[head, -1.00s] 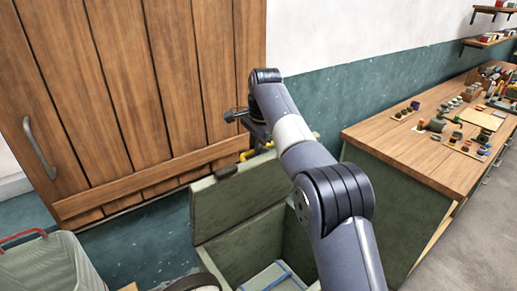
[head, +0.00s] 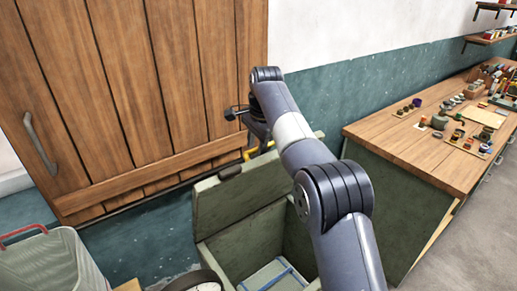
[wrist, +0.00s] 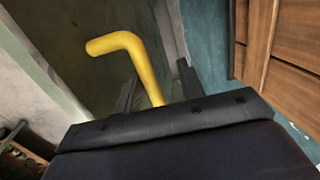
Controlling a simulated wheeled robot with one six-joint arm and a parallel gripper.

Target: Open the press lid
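The press appears to be the green chest (head: 224,250) below my arm in the head view; its interior and a blue-edged item inside show. My gripper (wrist: 157,88) is at this bar. In the wrist view the yellow bar (wrist: 120,44) passes between the two dark fingers, which stand apart with a gap visible. My arm hides the chest's right part.
A wooden door (head: 150,80) with a metal handle (head: 40,145) is behind the lid. A wooden workbench (head: 420,150) with small objects stands to the right. A grey basket (head: 50,265) with a red handle is at lower left. Open floor (head: 470,240) shows at lower right.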

